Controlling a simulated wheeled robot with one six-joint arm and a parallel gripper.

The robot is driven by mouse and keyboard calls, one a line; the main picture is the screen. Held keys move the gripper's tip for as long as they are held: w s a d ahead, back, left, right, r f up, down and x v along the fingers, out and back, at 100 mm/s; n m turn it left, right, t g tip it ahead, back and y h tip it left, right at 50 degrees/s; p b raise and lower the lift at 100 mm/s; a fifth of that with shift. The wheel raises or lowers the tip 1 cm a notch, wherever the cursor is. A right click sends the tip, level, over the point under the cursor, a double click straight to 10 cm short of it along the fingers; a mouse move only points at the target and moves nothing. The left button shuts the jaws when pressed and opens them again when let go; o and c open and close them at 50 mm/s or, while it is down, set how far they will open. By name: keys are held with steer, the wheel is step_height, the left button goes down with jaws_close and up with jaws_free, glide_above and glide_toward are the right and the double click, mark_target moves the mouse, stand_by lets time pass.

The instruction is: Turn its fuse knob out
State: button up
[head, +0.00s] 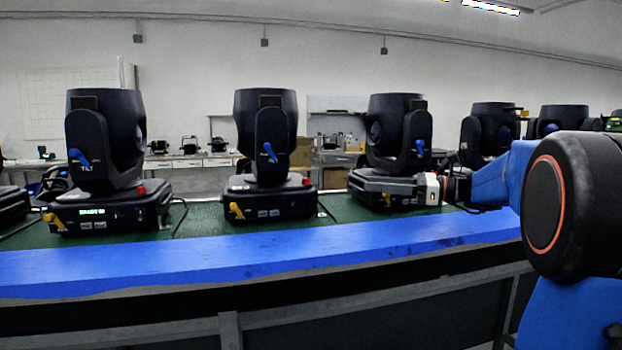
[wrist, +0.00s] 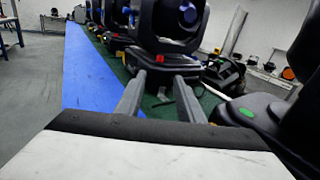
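Several black moving-head lights stand in a row on the green bench top. The second light (head: 265,130) has a red knob (head: 306,181) on the right side of its base, which I take to be the fuse knob. In the wrist view the red knob (wrist: 159,59) shows straight ahead, between and beyond the fingertips. My gripper (head: 354,179) lies level in front of the third light (head: 398,130), pointing left, with a gap to the knob. In the wrist view my gripper (wrist: 160,78) has its fingers apart with nothing between them.
The first light (head: 105,140) has a lit green display, a red knob and a yellow lever. Yellow lever (head: 236,211) and blue tilt lever (head: 269,152) stick out of the second light. A blue ledge (head: 270,252) runs along the bench front. Dark light parts crowd my gripper's right in the wrist view.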

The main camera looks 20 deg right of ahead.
mark_target(315, 185)
steer(key=x, duration=1.7)
steer(key=shift+w+a, duration=0.15)
steer(key=shift+w, duration=0.1)
jaws_close()
